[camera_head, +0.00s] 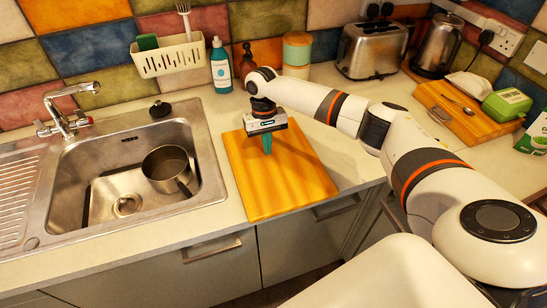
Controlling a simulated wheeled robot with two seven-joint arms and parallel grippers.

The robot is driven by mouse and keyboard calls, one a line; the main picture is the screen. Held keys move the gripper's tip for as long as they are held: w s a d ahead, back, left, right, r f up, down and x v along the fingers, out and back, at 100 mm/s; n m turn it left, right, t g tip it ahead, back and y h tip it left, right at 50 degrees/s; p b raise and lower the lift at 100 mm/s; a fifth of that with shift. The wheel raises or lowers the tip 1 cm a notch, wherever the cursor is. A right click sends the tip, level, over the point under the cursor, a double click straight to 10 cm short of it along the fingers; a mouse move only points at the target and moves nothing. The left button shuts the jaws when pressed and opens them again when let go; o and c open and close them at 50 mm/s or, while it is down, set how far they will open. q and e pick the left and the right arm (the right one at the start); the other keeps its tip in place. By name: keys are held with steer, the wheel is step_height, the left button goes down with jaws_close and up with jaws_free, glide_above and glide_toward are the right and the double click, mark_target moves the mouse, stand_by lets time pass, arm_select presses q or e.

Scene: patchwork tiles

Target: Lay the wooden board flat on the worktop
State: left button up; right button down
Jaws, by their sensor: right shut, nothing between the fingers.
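A wooden board (275,184) lies flat, as far as I can tell, on the worktop (217,228) just right of the sink. Its near edge is at the worktop's front edge; I cannot tell whether it sticks out a little. My right gripper (267,149) is above the far part of this board, pointing down, with its teal fingers shut and empty. I cannot tell whether the fingertips touch the board. My left gripper is not in view.
The sink (76,190) holds a pan (168,168). Behind the board stand a soap bottle (221,68) and a lidded jar (297,50). A toaster (371,50) and kettle (437,45) stand further right.

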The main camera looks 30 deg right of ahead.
mark_target(271, 163)
steer(key=s, duration=0.2)
steer(key=s+a+p, duration=0.1)
steer(key=s, duration=0.1)
steer(key=s+p, duration=0.1)
steer(key=shift+s+a+r, duration=0.15)
steer(key=shift+s+a, duration=0.1)
steer(key=shift+s, duration=0.15)
steer(key=shift+f+p, duration=0.3)
steer(key=shift+p, duration=0.2)
steer(key=shift+f, duration=0.55)
steer(key=shift+a+f, duration=0.1)
steer(key=shift+s, duration=0.1)
steer(key=shift+f, duration=0.1)
steer(key=shift+w+d+b, duration=0.2)
steer(key=shift+w+b, duration=0.4)
steer(key=shift+w, duration=0.3)
steer(key=shift+w+d, duration=0.15)
steer(key=shift+w, duration=0.45)
